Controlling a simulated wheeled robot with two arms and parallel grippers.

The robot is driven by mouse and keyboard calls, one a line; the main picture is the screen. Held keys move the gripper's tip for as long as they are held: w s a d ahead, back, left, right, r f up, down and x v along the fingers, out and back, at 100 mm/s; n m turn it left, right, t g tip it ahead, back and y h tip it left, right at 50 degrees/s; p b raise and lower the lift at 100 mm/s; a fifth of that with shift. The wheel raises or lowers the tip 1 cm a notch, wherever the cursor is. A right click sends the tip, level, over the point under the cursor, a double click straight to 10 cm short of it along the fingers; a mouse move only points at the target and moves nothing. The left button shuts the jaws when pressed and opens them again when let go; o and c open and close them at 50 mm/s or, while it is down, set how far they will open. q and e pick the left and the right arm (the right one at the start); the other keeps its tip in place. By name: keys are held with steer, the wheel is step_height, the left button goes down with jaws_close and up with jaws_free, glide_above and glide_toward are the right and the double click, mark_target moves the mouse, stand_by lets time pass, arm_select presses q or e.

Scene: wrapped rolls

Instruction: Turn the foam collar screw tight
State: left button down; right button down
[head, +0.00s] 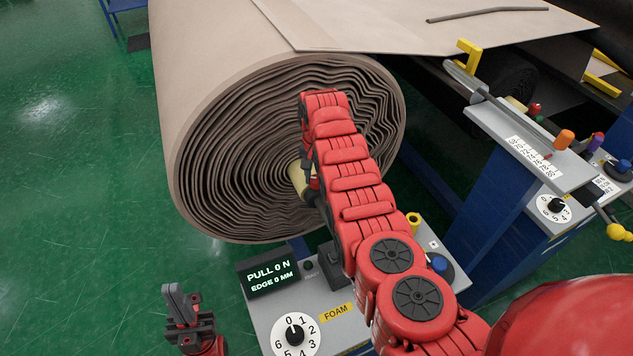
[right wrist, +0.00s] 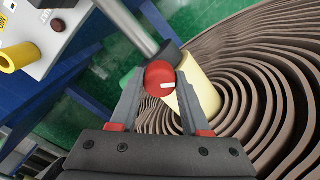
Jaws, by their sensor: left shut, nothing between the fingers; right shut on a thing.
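The foam collar screw is a red round knob (right wrist: 159,76) with a white mark, in the right wrist view. It sits at a dark collar (right wrist: 171,53) beside the pale yellow core (right wrist: 202,88) of the brown roll. My right gripper (right wrist: 163,88) is shut on the knob, with one finger on each side. In the head view my right arm reaches across the roll (head: 285,130), and its gripper (head: 312,183) is mostly hidden at the core (head: 299,178). My left gripper (head: 180,304) is shut and empty, low at the left over the green floor.
A grey console with a FOAM label (head: 336,312), a numbered dial (head: 295,334) and a display (head: 270,272) reading PULL 0 N, EDGE 0 MM stands below the roll. A second console (head: 520,140) stands at the right. The floor at the left is clear.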

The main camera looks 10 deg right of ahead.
steer(key=shift+w+f+m+b, duration=0.1)
steer(key=shift+f+m+b, duration=0.1)
steer(key=shift+m+b, duration=0.65)
steer(key=m+b, duration=0.6)
steer(key=shift+m, duration=0.25)
steer(key=shift+m+b, duration=0.8)
steer(key=shift+m, duration=0.1)
steer(key=m+b, duration=0.1)
steer(key=m, duration=0.1)
steer(key=shift+r+m, duration=0.15)
steer(key=shift+m, duration=0.25)
steer(key=m+b, duration=0.1)
steer(key=m, duration=0.1)
steer(key=shift+m, duration=0.3)
steer(key=m, duration=0.3)
steer(key=shift+r+m, duration=0.1)
steer(key=shift+m, duration=0.3)
steer(key=m, duration=0.3)
steer(key=shift+m, duration=2.1)
